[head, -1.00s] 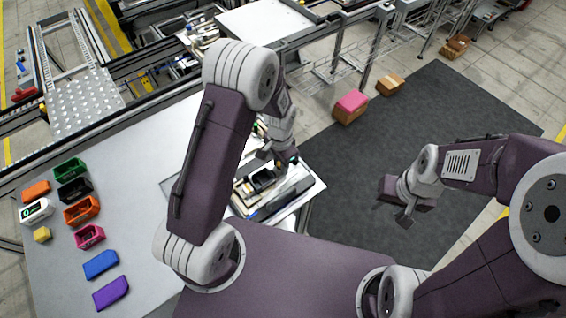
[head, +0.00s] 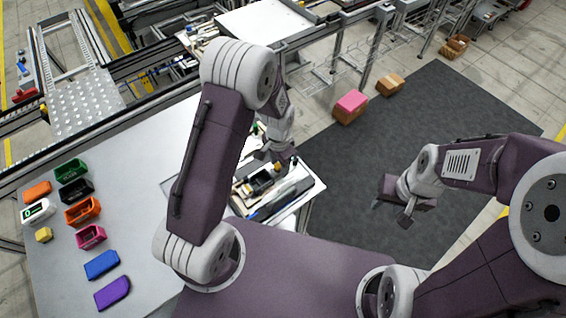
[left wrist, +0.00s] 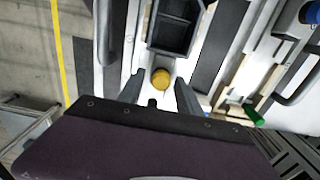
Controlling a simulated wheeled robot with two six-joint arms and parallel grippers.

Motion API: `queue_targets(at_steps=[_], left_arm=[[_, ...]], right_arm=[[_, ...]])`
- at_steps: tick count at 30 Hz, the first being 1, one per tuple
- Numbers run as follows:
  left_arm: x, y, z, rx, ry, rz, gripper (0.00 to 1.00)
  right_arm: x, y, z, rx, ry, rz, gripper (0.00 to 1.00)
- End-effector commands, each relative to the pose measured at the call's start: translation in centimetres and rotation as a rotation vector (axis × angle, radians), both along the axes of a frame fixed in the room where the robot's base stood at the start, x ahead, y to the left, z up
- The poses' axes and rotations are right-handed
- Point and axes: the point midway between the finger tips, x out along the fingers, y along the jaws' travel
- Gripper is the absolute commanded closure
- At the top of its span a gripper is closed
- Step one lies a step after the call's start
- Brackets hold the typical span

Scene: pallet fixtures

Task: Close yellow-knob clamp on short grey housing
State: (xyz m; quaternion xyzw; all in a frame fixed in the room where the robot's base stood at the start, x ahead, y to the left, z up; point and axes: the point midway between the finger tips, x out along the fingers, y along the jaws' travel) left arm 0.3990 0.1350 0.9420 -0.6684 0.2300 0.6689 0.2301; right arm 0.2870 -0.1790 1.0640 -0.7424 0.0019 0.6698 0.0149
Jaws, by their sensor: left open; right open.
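A dark grey open-topped housing (left wrist: 172,30) sits in a fixture on a pale pallet; it also shows in the head view (head: 262,182). In the left wrist view a round yellow knob (left wrist: 161,79) lies just below the housing's near end. My left gripper (left wrist: 159,88) is open, with one finger on each side of the yellow knob in that view. I cannot tell how far above the knob the fingers are, and the clamp's lever is hard to make out. In the head view my left gripper (head: 272,154) is over the pallet's far part. My right gripper (head: 395,208) is open and empty over the dark mat.
A green knob (left wrist: 255,116) and a blue knob (left wrist: 312,13) stand to the right in the left wrist view. Coloured housings and blocks, including an orange bin (head: 82,211), lie on the white table (head: 140,170) at left. The dark floor mat (head: 440,120) is largely clear.

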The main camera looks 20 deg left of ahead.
Motion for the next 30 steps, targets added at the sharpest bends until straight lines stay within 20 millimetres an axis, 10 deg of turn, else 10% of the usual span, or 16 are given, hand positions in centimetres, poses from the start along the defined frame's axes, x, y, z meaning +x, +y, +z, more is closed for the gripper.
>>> queue_targets(at_steps=[20, 30], left_arm=[[0.0, 0.0, 7.2, -0.001, -0.001, 0.0, 0.58], [0.0, 0.0, 7.3, 0.0, 0.0, 0.0, 0.58]], right_arm=[[0.0, 0.0, 6.4, 0.0, 0.0, 0.0, 0.58], [0.0, 0.0, 6.4, 0.0, 0.0, 0.0, 0.58]])
